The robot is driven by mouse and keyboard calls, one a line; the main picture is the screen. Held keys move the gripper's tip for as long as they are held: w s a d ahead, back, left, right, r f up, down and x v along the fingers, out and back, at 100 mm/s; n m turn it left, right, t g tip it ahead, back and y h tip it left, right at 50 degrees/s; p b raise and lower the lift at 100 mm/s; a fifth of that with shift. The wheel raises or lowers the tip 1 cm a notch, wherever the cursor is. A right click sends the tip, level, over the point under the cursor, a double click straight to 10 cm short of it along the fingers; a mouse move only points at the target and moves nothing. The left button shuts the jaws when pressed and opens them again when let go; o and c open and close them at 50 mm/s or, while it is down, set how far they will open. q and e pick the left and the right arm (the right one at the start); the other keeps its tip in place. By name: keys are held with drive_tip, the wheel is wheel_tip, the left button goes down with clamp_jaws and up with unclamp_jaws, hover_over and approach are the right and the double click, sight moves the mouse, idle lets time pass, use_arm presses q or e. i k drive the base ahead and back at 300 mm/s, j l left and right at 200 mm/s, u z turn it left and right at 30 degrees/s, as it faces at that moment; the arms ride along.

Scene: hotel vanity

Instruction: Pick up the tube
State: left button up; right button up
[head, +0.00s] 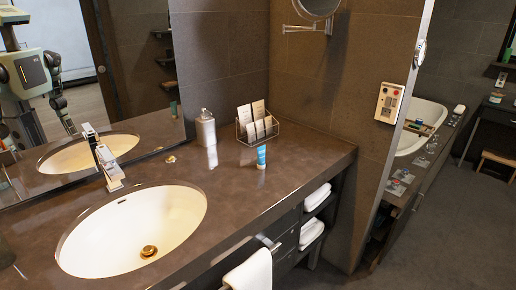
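The tube (261,157) is small and blue with a white part. It stands upright on the dark vanity counter (225,172), in front of a wire rack of cards, apart from it. Nothing touches the tube, and it is unobstructed in the head view. Neither of my grippers shows directly in this view. The mirror at the left reflects part of my body and an arm, too small to tell the state of a gripper.
A white basin (170,215) with a chrome faucet (108,165) lies left of the tube. A soap dispenser (206,128) and the wire rack (257,124) stand behind it. A towel (250,272) hangs at the counter's front. Counter around the tube's front and right is clear.

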sight(260, 164)
drive_tip(key=i+z, duration=0.15)
drive_tip(key=i, duration=0.45)
drive_tip(key=l+z, duration=0.1)
drive_tip(key=z, duration=0.25)
drive_tip(key=k+l+z, duration=0.15)
drive_tip(key=z, duration=0.25)
